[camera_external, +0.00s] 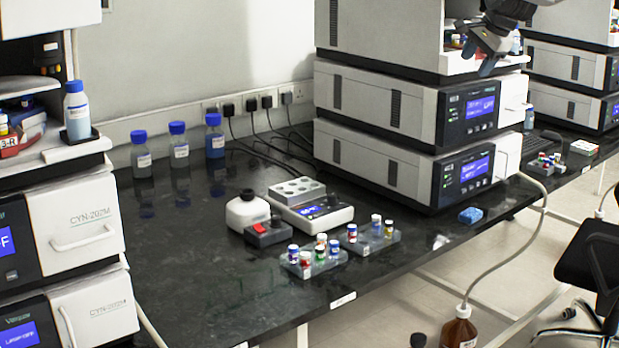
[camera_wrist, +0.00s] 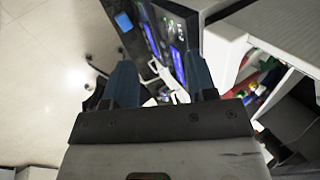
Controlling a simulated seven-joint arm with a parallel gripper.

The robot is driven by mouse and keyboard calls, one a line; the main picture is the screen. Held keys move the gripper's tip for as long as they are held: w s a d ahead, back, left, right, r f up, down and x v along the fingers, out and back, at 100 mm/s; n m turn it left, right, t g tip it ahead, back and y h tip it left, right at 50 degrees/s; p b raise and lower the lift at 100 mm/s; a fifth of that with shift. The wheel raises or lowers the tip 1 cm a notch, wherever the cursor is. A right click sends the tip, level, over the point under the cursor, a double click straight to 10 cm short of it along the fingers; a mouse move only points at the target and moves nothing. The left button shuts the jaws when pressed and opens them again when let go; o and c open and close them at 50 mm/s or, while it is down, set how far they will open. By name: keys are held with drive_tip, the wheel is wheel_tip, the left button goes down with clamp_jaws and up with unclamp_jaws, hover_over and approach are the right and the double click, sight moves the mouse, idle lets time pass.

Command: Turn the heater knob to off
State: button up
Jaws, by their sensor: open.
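The heater (camera_external: 322,217) is a low white unit on the black bench in the external view, with a grey block of round wells behind and a small lit blue display. A small dark knob (camera_external: 333,199) stands beside the display; its pointer setting is too small to read. My gripper (camera_external: 481,60) is high at the upper right of the external view, in front of the stacked instruments and well away from the heater. In the wrist view my gripper (camera_wrist: 162,62) has its two dark blue fingers apart with nothing held between them. The heater and knob cannot be made out in the wrist view.
Vial racks (camera_external: 314,266) sit in front. Tall instrument stacks (camera_external: 380,165) rise on the right. Blue-capped bottles (camera_external: 179,150) line the wall. The bench's left front is clear.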

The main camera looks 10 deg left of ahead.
drive_tip(key=w+a+f+m+y, duration=0.1)
drive_tip(key=w+a+f, duration=0.15)
drive_tip(key=a, duration=0.35)
drive_tip(key=w+a+f+m, duration=0.1)
drive_tip(key=w+a+f, duration=0.15)
drive_tip(key=a, duration=0.35)
drive_tip(key=m+g, duration=0.4)
drive_tip(key=m, duration=0.2)
hover_over(332, 195)
drive_tip(key=d, duration=0.3)
wheel_tip(332, 195, down, 26)
drive_tip(key=shift+d+r, duration=0.15)
drive_tip(key=shift+r, duration=0.05)
drive_tip(key=shift+f, duration=0.1)
drive_tip(key=shift+x, duration=3.8)
drive_tip(key=shift+d, duration=0.1)
drive_tip(key=shift+c, duration=0.2)
